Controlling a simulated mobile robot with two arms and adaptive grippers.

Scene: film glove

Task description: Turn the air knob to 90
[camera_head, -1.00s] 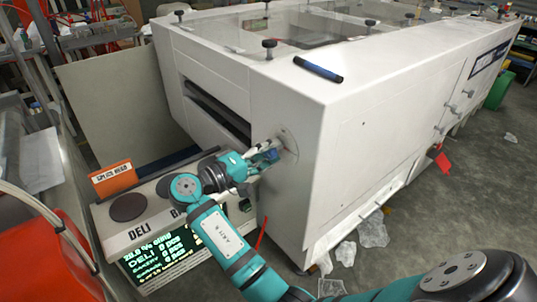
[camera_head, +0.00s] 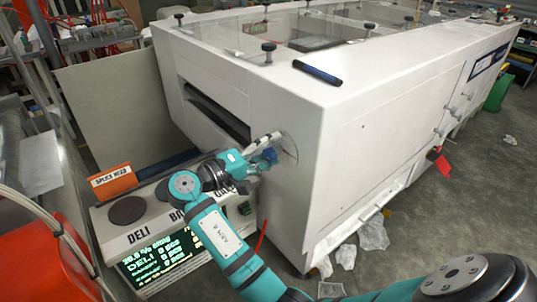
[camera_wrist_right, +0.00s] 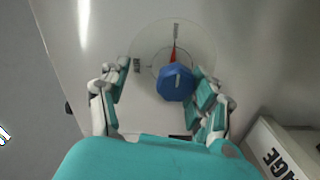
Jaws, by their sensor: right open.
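The air knob is a blue, faceted knob (camera_wrist_right: 176,83) on a round pale dial plate (camera_wrist_right: 150,45) with a red pointer above it, pointing nearly straight up in the right wrist view. The dial's numbers are too small to read. In the head view the knob (camera_head: 269,155) shows on the near face of the white machine (camera_head: 345,150). My right gripper (camera_head: 264,148) is open in front of it. In the right wrist view its fingers (camera_wrist_right: 161,74) straddle the knob, which sits close to the right finger and apart from the left one. My left gripper is out of view.
A scale (camera_head: 160,222) marked DELI with a lit green display stands below my right arm. An orange sign (camera_head: 112,180) stands behind it. A dark marker (camera_head: 317,72) lies on the machine's top. Crumpled clear film (camera_head: 373,233) lies on the floor at right.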

